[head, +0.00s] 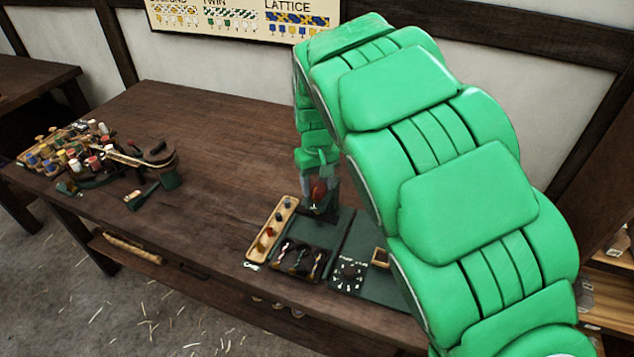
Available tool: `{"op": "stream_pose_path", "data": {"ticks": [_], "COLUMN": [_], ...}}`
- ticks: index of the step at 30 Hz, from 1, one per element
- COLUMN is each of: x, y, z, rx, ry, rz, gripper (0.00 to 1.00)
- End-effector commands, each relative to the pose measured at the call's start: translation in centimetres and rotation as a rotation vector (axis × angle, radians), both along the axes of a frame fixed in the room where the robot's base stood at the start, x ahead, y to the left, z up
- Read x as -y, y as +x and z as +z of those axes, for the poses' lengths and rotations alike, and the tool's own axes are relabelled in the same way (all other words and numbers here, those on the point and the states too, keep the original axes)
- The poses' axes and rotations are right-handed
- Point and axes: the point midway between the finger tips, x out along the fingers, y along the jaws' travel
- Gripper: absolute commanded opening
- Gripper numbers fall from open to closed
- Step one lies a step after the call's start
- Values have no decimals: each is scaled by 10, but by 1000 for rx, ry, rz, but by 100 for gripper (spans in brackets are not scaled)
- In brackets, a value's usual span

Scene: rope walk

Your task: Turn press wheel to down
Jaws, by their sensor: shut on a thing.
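My gripper (319,188), at the end of my green arm, points down with its grey fingers on either side of a small red-brown part, which looks like the press wheel (319,192). The gripper is shut on it. Below it is a dark press body (321,210) at the back of a dark green board on the bench. The wheel is small in the picture and partly covered by the fingers, so its exact turn cannot be read.
A wooden tray (257,253) with several small pieces lies left of the press. A dark box (277,259) with tools and a dial plate (349,276) are in front. Bobbins (75,152) crowd the left end. The bench middle (215,160) is clear. My arm hides the right.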

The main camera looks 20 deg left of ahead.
Motion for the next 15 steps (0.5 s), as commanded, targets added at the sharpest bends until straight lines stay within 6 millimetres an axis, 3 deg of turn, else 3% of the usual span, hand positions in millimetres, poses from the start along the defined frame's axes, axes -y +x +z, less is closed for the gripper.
{"op": "stream_pose_path", "data": {"ticks": [8,15], "x": [0,0], "y": [0,0], "z": [0,1], "rx": [0,0], "ry": [0,1], "rz": [-46,-193], "gripper": [22,22]}}
